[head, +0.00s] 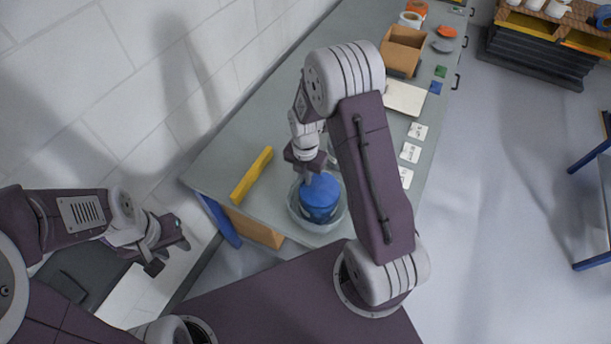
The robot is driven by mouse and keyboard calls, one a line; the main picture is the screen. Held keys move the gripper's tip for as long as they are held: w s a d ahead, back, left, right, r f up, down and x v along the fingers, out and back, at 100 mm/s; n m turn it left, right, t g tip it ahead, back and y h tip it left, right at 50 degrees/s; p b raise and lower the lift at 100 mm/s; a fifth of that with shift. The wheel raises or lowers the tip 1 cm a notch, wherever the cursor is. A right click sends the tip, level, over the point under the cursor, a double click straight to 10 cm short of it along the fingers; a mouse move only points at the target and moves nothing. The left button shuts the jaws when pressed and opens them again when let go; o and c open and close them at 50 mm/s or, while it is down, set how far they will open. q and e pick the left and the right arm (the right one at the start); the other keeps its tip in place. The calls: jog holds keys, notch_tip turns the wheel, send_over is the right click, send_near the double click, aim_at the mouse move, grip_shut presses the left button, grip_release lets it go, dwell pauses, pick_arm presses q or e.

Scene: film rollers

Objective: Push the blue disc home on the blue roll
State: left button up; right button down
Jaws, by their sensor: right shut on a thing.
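The blue disc (320,188) is at the top of the blue roll (318,214), near the front end of the long table. The roll stands in a pale, round container (296,214). My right gripper (312,174) comes down from above and is shut on the blue disc. The disc looks seated on or very close over the roll's top; I cannot tell whether a gap is left between them. The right gripper's fingers partly cover the disc. My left gripper (170,254) is open and empty, off the table's left front corner.
A yellow bar (251,175) lies left of the container. White labelled cards (410,152), a white board (404,97), an open cardboard box (402,50), and orange (446,31) and grey (442,46) discs lie farther back.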

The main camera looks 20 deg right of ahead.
jog(key=shift+f, duration=0.35)
dwell(0.7)
jog(key=shift+s+f+b, duration=0.15)
jog(key=shift+f+b, duration=0.05)
jog(key=shift+b, duration=0.15)
dwell(0.4)
jog(key=c, duration=1.5)
grip_release()
jog(key=shift+a, duration=0.1)
jog(key=o, duration=0.5)
jog(key=shift+c, duration=0.2)
jog(key=shift+r+p, duration=0.85)
jog(key=shift+r, duration=0.05)
jog(key=shift+r+p, duration=2.35)
jog(key=shift+r, duration=0.35)
